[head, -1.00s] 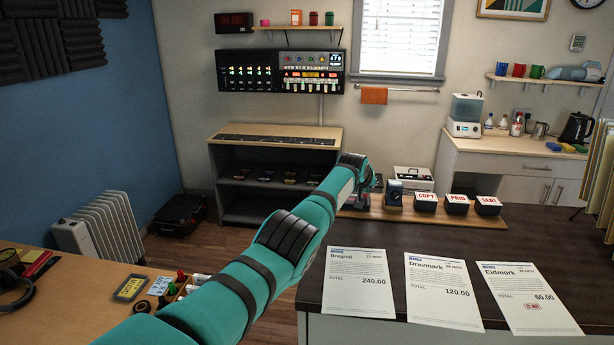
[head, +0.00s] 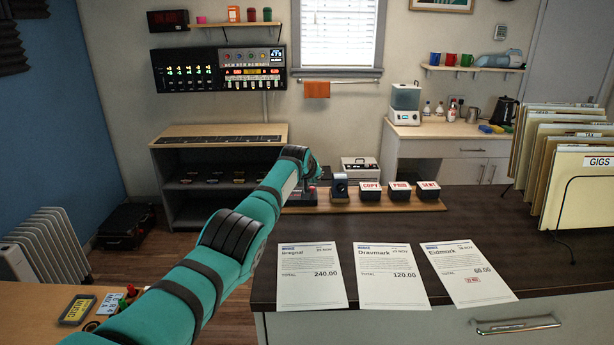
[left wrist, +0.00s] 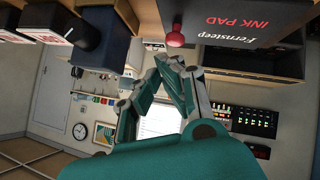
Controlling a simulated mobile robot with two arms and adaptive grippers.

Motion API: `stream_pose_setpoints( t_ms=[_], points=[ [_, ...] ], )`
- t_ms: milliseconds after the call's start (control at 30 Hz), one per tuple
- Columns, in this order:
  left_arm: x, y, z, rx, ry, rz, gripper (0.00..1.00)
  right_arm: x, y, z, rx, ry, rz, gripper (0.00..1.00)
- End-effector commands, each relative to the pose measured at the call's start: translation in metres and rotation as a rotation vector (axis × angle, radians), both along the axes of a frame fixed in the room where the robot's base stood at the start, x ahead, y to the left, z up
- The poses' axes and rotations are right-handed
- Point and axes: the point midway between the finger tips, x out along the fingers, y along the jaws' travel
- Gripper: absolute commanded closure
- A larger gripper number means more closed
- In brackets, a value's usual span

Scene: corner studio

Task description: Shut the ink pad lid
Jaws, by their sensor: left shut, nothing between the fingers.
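The ink pad (left wrist: 250,22) shows large at the top right of the left wrist view, with "Fernsteep INK PAD" lettering upside down on its dark lid. A red knob (left wrist: 175,37) is beside it. In the head view the ink pad is mostly hidden behind my left wrist, at the left end of the wooden stamp board (head: 295,210). My left gripper (left wrist: 172,62) is shut and empty, its fingertips near the red knob; I cannot tell if they touch it. The lid's angle is not clear. My right gripper is in neither view.
A dark stamp holder (head: 340,188) and several block stamps (head: 399,192) stand right of the wrist. A grey-white case (head: 360,168) is behind them. Three invoices (head: 390,277) lie on the dark counter (head: 500,225) in front. A file rack (head: 585,190) stands at right.

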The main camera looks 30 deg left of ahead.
Motion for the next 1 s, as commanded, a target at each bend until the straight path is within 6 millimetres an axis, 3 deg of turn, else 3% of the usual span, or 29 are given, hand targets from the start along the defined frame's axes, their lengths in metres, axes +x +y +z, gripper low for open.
stream_pose_setpoints(
  t_ms=[167,433,500,767,1000],
  points=[
    [0.0,0.0,0.007,0.0,0.0,0.0,1.0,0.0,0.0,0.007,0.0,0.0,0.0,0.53],
    [-0.002,0.006,0.052,0.001,-0.002,0.0,1.0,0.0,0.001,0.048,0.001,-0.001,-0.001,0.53],
    [-0.005,0.004,0.042,0.0,0.0,-0.001,1.0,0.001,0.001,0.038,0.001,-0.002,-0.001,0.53],
    [-0.02,-0.004,0.056,0.003,-0.001,-0.001,1.0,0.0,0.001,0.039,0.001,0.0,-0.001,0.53],
    [-0.039,-0.017,0.074,0.001,-0.004,-0.002,1.0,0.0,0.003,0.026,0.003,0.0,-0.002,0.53]
  ],
)
